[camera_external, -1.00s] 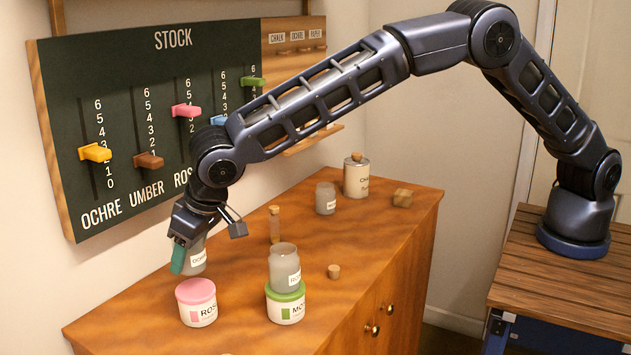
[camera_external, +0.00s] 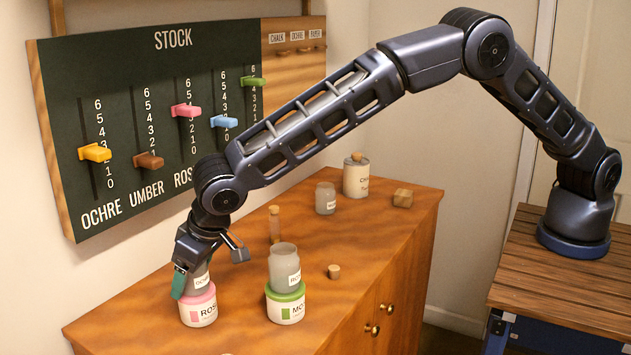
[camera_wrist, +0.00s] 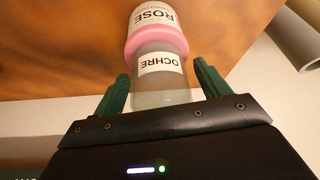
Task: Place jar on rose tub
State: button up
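The ochre jar (camera_external: 201,281), frosted grey with a white label, stands upright on the pink lid of the rose tub (camera_external: 201,313) and appears to touch it. The wrist view shows the jar (camera_wrist: 160,82) with the tub (camera_wrist: 153,32) beyond it, roughly in line. My gripper (camera_external: 190,285) is down around the jar. In the wrist view its green fingers (camera_wrist: 160,80) lie on either side of the jar, with a narrow gap visible at each side, so it looks slightly open. The far finger is hidden in the outside view.
A green-lidded tub (camera_external: 286,306) with a grey jar (camera_external: 284,266) on it stands close to the right. A corked vial (camera_external: 274,225), a loose cork (camera_external: 334,271), another jar (camera_external: 325,198), a chalk canister (camera_external: 356,178) and a wooden block (camera_external: 402,198) stand farther off. The stock board (camera_external: 165,120) is behind.

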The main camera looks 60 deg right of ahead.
jog(key=v, duration=1.2)
jog(key=shift+s+r, duration=0.1)
